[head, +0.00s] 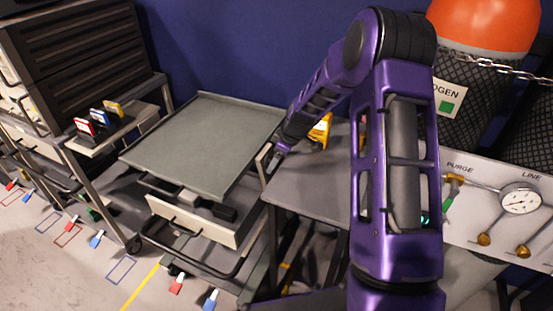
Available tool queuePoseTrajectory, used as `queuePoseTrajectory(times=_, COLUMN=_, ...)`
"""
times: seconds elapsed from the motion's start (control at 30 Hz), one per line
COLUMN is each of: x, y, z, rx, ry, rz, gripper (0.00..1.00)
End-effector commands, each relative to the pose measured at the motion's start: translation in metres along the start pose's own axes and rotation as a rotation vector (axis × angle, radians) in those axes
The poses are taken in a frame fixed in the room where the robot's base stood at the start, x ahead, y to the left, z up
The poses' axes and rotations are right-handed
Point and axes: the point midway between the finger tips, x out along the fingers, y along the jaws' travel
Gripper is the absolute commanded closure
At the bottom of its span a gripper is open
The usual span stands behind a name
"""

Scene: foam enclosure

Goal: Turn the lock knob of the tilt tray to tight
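The tilt tray (205,143) is a flat grey-green tray with a low rim, left of centre. It looks slanted, but I cannot measure its tilt. My purple arm reaches across from the right. My gripper (269,162) is at the right edge of the tray, pointing down and left. Its fingers are small and partly merge with the tray's edge, so their opening is unclear. I cannot make out the lock knob; it may be hidden near my gripper. No tight or loose marking is readable.
Below the tray is an open drawer (190,221) with dark items. A grey side table (318,185) stands to the right, partly behind my arm. A dark slatted cabinet (75,55) is at left. A gauge panel (490,215) and chained cylinders (480,85) are at right.

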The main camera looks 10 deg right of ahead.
Motion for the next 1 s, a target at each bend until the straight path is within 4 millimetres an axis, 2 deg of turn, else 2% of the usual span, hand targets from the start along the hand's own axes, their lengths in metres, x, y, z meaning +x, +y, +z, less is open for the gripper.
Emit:
queuePoseTrajectory(times=0.23, x=-0.001, y=0.0, z=0.0, rx=0.0, ry=0.0, rz=0.001, gripper=0.19)
queuePoseTrajectory(times=0.37, x=-0.012, y=0.001, z=0.0, rx=0.001, ry=0.001, rz=0.002, gripper=0.19)
queuePoseTrajectory(times=0.47, x=-0.03, y=0.001, z=-0.001, rx=0.001, ry=0.001, rz=0.004, gripper=0.19)
queuePoseTrajectory(times=0.8, x=-0.114, y=0.002, z=-0.001, rx=0.001, ry=0.001, rz=0.005, gripper=0.19)
queuePoseTrajectory(times=1.0, x=-0.152, y=0.001, z=0.0, rx=0.001, ry=0.0, rz=0.002, gripper=0.19)
